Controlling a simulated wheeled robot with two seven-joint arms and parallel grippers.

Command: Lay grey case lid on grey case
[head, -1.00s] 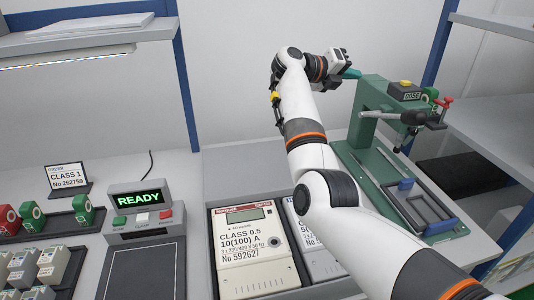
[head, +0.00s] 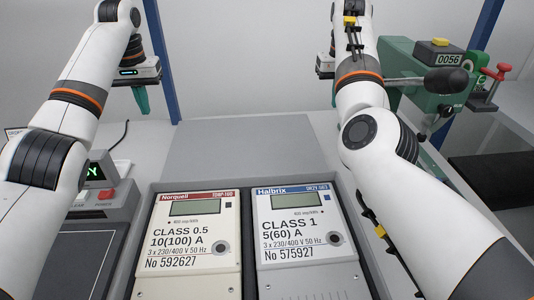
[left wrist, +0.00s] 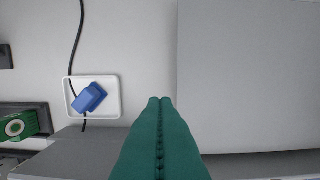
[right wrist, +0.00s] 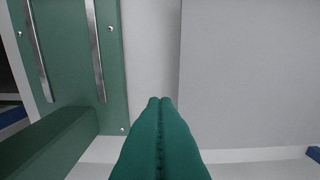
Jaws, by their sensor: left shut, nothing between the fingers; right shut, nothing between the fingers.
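The grey case (head: 247,245) is at the bottom centre of the head view, open, with two meters lying side by side in it. The grey case lid (head: 245,145) appears as a flat panel directly behind the case. It also fills the right of the left wrist view (left wrist: 250,75) and of the right wrist view (right wrist: 250,75). My left gripper (head: 143,112) is shut and empty, pointing down near the lid's far left side. My right gripper (head: 334,100) is shut and empty near its far right side, partly hidden by my arm. Neither visibly touches the lid.
The green press (head: 430,85) with a counter stands behind my right arm. A display box (head: 100,195) is at left, partly covered by my left arm. A white tray (left wrist: 113,108) holding a blue object (left wrist: 89,97) lies left of the lid. Meters (head: 195,235) (head: 300,235) occupy the case.

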